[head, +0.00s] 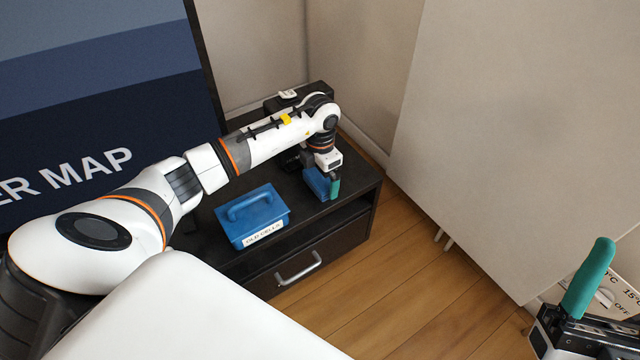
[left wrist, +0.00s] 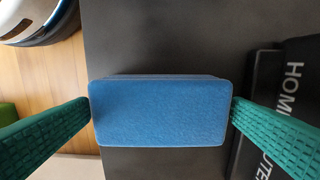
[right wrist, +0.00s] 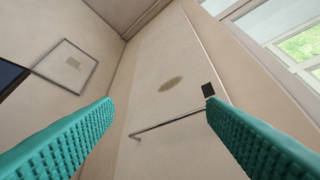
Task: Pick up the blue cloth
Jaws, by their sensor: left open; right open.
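The blue cloth (left wrist: 160,112) looks like a folded, thick rectangular block lying on the dark cabinet top. In the head view the cloth (head: 315,182) is partly hidden by my left gripper (head: 326,182), which points down over it. In the left wrist view my left gripper (left wrist: 161,108) is open, with one green finger at each short end of the cloth. The fingers are close to its ends; whether they touch it I cannot tell. My right gripper (head: 590,285) is at the lower right, away from the cabinet. In the right wrist view it (right wrist: 158,108) is open and empty.
A blue box with a handle (head: 252,216), labelled "OLD CELLS", stands on the cabinet (head: 345,205) left of the cloth. A black object with white lettering (left wrist: 285,110) is beside my left gripper. A large dark panel (head: 100,90) stands behind. A pale panel (head: 530,130) is to the right.

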